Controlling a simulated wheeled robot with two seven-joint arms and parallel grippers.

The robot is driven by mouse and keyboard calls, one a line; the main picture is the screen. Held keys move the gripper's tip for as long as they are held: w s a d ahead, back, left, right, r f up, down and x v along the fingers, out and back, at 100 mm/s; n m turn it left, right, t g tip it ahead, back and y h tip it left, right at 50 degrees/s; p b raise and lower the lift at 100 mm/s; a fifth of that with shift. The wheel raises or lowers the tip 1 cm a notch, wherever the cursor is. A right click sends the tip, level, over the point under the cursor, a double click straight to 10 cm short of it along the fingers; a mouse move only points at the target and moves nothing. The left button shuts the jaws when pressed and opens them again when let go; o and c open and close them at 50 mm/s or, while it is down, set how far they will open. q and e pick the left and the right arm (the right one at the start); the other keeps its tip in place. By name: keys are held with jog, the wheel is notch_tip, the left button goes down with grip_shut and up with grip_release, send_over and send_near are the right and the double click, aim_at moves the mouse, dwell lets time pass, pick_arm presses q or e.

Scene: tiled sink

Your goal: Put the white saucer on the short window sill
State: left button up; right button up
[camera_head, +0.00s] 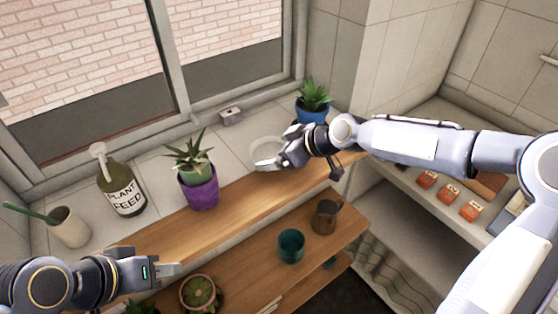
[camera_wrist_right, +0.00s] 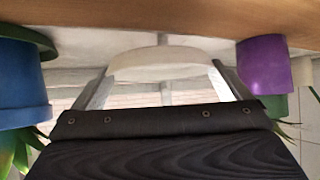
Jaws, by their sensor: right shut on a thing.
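The white saucer (camera_head: 266,147) is over the tiled window sill (camera_head: 226,153), between the purple pot and the blue pot. My right gripper (camera_head: 276,161) is shut on the saucer; in the right wrist view the saucer (camera_wrist_right: 167,62) sits between the two fingers (camera_wrist_right: 162,85). I cannot tell whether the saucer touches the tiles. My right gripper partly hides it in the head view. My left gripper (camera_head: 167,270) is low at the left, by the wooden shelf's end, away from the saucer; its finger gap is unclear.
A purple pot (camera_head: 202,193) with a plant stands left of the saucer, a blue pot (camera_head: 312,111) right. A plant feed bottle (camera_head: 121,190) and a beige cup (camera_head: 69,227) are further left. A small box (camera_head: 230,116) is by the window. A wooden shelf (camera_head: 240,203) runs in front.

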jog(key=f, duration=0.2)
jog(key=f+b, duration=0.1)
jog(key=shift+w+f, duration=0.3)
jog(key=shift+f, duration=0.05)
jog(key=shift+f, duration=0.1)
jog(key=o, duration=0.6)
jog(key=shift+c, duration=0.2)
